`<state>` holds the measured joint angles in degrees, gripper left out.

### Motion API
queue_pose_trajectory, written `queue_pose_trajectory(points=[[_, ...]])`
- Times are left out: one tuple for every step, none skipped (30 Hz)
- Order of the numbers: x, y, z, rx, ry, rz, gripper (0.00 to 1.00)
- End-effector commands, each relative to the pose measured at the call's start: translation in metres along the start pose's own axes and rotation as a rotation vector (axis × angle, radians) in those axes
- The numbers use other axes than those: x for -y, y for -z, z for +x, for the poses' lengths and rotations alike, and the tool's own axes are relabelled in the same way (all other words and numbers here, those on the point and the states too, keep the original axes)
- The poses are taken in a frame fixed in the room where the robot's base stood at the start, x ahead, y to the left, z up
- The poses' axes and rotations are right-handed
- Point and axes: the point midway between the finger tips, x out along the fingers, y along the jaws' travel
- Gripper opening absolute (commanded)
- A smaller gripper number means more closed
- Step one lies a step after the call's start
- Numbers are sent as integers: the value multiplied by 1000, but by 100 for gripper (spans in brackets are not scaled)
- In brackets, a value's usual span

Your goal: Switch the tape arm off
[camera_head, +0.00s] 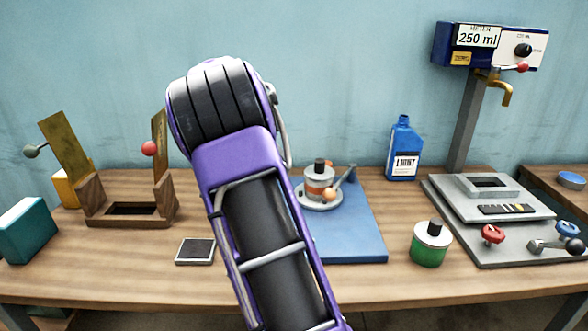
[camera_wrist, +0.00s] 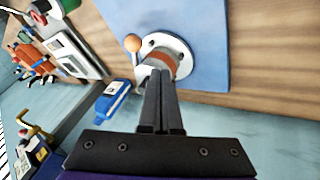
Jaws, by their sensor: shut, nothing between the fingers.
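A round device on the blue mat has a pale disc base, an orange-brown band (camera_head: 319,184) and a black top; I take it for the tape device. Its grey lever arm (camera_head: 345,178) slants at its right side, and an orange ball knob (camera_head: 329,195) shows at its front. In the wrist view the band (camera_wrist: 160,58) and the knob (camera_wrist: 132,43) show too. My gripper (camera_wrist: 162,74) is shut and empty; its fingertips overlap the lower edge of the device in that view. Contact cannot be told. My arm hides the gripper in the head view.
The blue mat (camera_head: 350,240) lies mid-table. A blue bottle (camera_head: 403,148) stands behind right, a green jar (camera_head: 431,244) in front right. A metered dispenser (camera_head: 480,45) rises at right. A wooden stand (camera_head: 130,221) with two knobbed levers is at left, near a dark square pad (camera_head: 195,251).

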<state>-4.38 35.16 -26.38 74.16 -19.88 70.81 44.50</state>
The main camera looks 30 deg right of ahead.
Motion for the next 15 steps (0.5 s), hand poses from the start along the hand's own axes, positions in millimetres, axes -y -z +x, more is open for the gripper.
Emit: queue_pose_trajectory(points=[[0,-1,12,3,-3,0,0],[0,-1,18,3,-4,0,0],[0,-1,27,4,-5,0,0],[0,-1,33,3,-4,0,0],[0,-2,40,4,-4,0,0],[0,-2,49,3,-4,0,0],[0,-2,55,4,-4,0,0],[0,-1,62,3,-4,0,0],[0,-1,70,3,-4,0,0],[0,-1,76,3,-4,0,0],[0,-1,82,3,-3,-1,0],[0,-1,90,3,-4,0,0],[-7,-1,90,2,-1,3,0],[-11,-2,93,2,-1,3,0],[-16,-2,96,2,0,3,0]])
